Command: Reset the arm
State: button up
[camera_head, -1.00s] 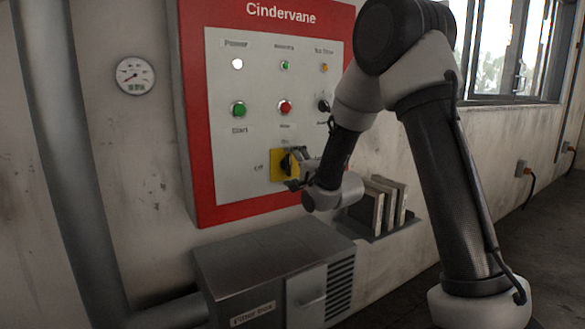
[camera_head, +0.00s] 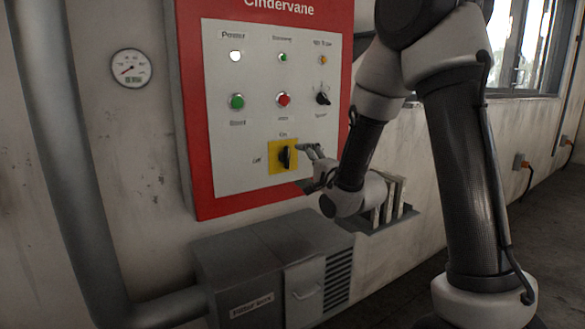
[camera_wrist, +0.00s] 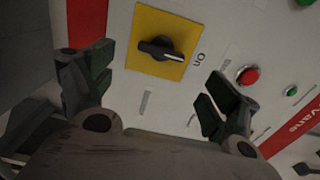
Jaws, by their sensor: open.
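The red-bordered control panel (camera_head: 240,160) hangs on the wall. Low on it, a black rotary knob (camera_head: 286,157) sits on a yellow plate (camera_head: 274,149). The knob stands about upright, and in the wrist view the knob (camera_wrist: 160,50) has its white mark toward the label "On". My gripper (camera_head: 308,165) is just right of the yellow plate, apart from the knob. In the wrist view my gripper (camera_wrist: 153,92) has its two fingers spread wide with nothing between them, and the knob is beyond the fingertips.
Below the panel stand a grey filter box (camera_head: 270,262) and a rack with upright plates (camera_head: 399,197), partly hidden by my arm. The panel also has a green button (camera_head: 237,101), a red button (camera_head: 283,99) and a black selector (camera_head: 323,98). A gauge (camera_head: 131,68) is at left.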

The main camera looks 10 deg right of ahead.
jog(key=s+d+f+n+g+h, duration=0.25)
jog(key=s+f+n+g, duration=0.2)
jog(key=f, duration=0.25)
jog(key=s+d+f+n+g+h, duration=0.25)
jog(key=s+f+n+g, duration=0.2)
jog(key=f, duration=0.35)
jog(key=s+d+r+n+g, duration=0.1)
jog(key=s+d+r, duration=0.1)
jog(key=s+r, duration=0.3)
jog(key=s+d+r+n+g, duration=0.1)
jog(key=s+r, duration=0.4)
jog(key=s, duration=0.8)
jog(key=s+d+r+n+g, duration=0.1)
jog(key=s+d+r+n, duration=0.2)
jog(key=s, duration=0.7)
notch_tip(320, 180, up, 2)
jog(key=shift+d+r+g+h, duration=0.1)
jog(key=shift+d+g+h, duration=0.25)
jog(key=shift+d, duration=0.2)
jog(key=shift+s, duration=0.1)
